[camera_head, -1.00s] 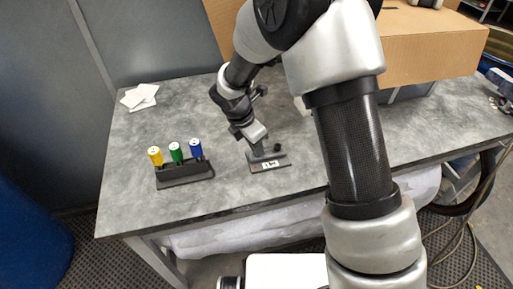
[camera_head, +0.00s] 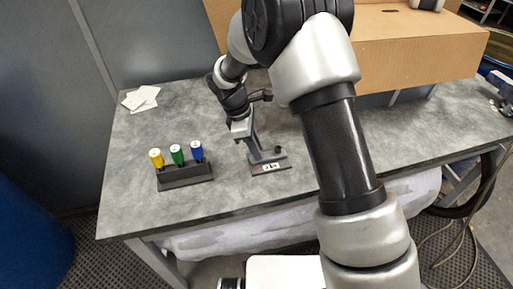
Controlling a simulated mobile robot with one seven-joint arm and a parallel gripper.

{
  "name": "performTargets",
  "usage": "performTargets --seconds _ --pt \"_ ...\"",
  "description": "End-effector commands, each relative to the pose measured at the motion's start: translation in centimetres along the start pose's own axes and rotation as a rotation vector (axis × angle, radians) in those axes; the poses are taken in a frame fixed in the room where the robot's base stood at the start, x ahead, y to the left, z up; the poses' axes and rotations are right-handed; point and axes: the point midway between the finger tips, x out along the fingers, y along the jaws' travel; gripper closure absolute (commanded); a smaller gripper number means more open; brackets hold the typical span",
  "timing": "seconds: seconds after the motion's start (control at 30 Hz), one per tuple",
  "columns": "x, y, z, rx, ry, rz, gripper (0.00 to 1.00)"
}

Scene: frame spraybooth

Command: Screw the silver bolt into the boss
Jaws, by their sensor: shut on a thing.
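My gripper (camera_head: 256,154) points down at the left part of a small dark base plate (camera_head: 285,165) with a white label on the table. It is shut on what I take to be the silver bolt, but the bolt is too small and too covered to make out. A short black knob (camera_head: 278,149) stands on the plate to the right of my gripper. I cannot tell the boss apart from the plate and the gripper tips, or how far the bolt sits in it.
A dark rack (camera_head: 186,177) with yellow (camera_head: 156,158), green (camera_head: 177,154) and blue (camera_head: 197,151) upright cylinders stands left of the plate. White sheets (camera_head: 140,99) lie at the back left. A cardboard box (camera_head: 415,50) fills the back right. Table between is clear.

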Motion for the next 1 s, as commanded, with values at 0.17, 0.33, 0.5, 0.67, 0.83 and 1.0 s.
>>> performTargets --seconds 0.17,0.33,0.5,0.67,0.83,1.0 --pt "0.11 0.01 0.04 0.123 -0.001 -0.040 1.00" --pt "0.12 0.00 0.05 0.121 -0.001 -0.039 1.00" --pt "0.16 0.25 0.15 0.335 -0.001 -0.106 1.00" --pt "0.18 0.26 0.13 0.500 -0.001 -0.157 1.00" --pt "0.19 0.23 0.13 0.503 -0.002 -0.157 1.00" --pt "0.25 0.34 0.28 0.627 -0.003 -0.196 1.00"
